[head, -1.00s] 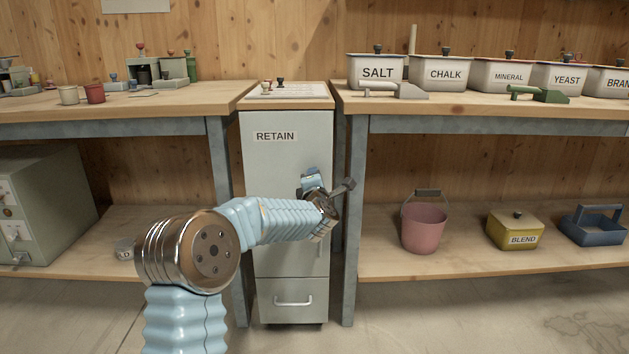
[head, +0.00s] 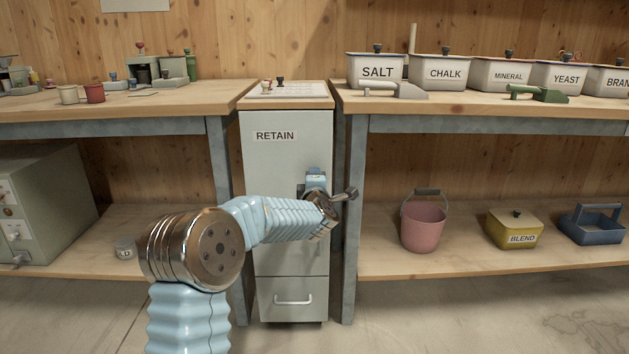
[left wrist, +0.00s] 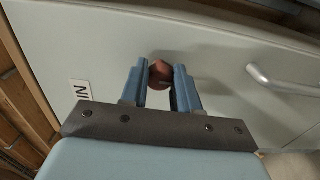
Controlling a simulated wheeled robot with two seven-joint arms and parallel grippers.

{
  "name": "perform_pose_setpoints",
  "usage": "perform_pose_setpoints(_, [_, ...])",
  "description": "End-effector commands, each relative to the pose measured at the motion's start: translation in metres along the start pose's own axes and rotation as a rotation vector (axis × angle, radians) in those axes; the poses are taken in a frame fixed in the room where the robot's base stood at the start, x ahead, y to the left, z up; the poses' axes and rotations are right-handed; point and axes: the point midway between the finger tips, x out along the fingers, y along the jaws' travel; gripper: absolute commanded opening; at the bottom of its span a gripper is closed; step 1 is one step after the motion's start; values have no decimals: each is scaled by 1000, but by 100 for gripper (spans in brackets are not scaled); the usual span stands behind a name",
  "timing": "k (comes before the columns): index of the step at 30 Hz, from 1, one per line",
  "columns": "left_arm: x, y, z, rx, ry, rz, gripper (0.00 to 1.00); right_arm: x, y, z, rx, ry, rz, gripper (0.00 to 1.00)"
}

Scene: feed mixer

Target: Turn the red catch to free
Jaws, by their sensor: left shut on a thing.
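The red catch (left wrist: 160,72) is a small round red knob on the pale grey door of the RETAIN cabinet (head: 275,160). In the left wrist view it sits between the two blue fingertips of my left gripper (left wrist: 161,76), which is shut on it. In the head view my left gripper (head: 315,182) is at the right part of the door, below the RETAIN label (head: 275,136). My own wrist hides the catch there, so its angle is hard to tell. My right gripper is in neither view.
A bar handle (left wrist: 292,82) is on the door beside the gripper in the left wrist view. A lower drawer has its own handle (head: 293,301). Workbenches stand close on both sides; the right bench leg (head: 351,240) is near my wrist. A pink bucket (head: 424,226) stands on the right shelf.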

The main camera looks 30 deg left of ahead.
Motion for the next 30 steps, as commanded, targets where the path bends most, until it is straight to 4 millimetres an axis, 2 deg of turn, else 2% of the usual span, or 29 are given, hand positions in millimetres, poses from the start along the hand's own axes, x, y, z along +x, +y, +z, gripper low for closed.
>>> perform_pose_setpoints(2, [0,-1,1,1,-3,-2,0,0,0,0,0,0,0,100])
perform_pose_setpoints(3, [0,-1,1,1,-3,-2,35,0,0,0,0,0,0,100])
perform_pose_setpoints(7, [0,-1,1,1,-2,-2,55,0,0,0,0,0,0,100])
perform_pose_setpoints(15, [0,0,0,0,-1,-1,56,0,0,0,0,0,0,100])
perform_pose_setpoints(19, [-9,0,1,-1,-2,-1,56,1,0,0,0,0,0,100])
perform_pose_setpoints(23, [-33,0,0,-1,-2,-1,56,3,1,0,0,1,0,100])
perform_pose_setpoints(30, [-93,0,1,-1,-3,0,56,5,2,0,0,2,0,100])
